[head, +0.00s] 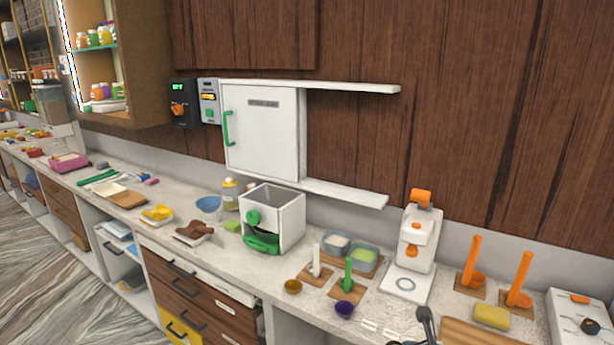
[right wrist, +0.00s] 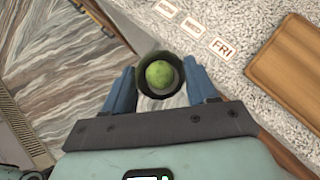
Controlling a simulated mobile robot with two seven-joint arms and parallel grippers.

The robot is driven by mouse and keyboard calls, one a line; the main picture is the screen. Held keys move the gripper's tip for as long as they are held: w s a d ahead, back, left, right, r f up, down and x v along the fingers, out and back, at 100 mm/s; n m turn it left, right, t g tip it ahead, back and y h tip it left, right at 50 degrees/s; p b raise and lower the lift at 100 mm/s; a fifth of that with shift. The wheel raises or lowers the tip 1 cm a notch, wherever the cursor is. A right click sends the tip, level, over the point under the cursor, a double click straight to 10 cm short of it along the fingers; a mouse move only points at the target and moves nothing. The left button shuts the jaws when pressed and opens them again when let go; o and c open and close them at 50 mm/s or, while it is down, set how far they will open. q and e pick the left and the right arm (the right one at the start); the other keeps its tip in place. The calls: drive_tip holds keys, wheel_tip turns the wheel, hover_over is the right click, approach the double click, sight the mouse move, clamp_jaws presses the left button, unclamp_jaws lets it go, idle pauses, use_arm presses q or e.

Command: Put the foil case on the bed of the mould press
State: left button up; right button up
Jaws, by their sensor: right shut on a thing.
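My right gripper (right wrist: 160,72) is shut on a small dark round cup, seemingly the foil case (right wrist: 143,78), with a green ball (right wrist: 160,74) inside. Its two blue fingers grip the cup from both sides. In the right wrist view the cup is above the counter's front edge, with the floor below left. The mould press (head: 417,238) is white with an orange knob on top, at the right of the counter in the head view. Its flat white bed (head: 404,286) has a ring mark and looks empty. My left gripper is not in view.
Day labels (right wrist: 221,47) and a wooden board (right wrist: 288,65) lie on the counter near the held cup.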

drive_tip(key=s+a+f+m+h, duration=0.1)
drive_tip(key=s+f, duration=0.2)
drive_tip(key=f, duration=0.5)
drive_tip(key=s+a+f+m+h, duration=0.2)
drive_tip(key=s+f, duration=0.2)
drive_tip(key=f, duration=0.4)
drive_tip(key=shift+s+f+m, duration=0.2)
drive_tip(key=shift+f+m, duration=0.05)
drive_tip(key=shift+m, duration=0.05)
idle(0.5)
drive_tip(key=shift+d, duration=0.1)
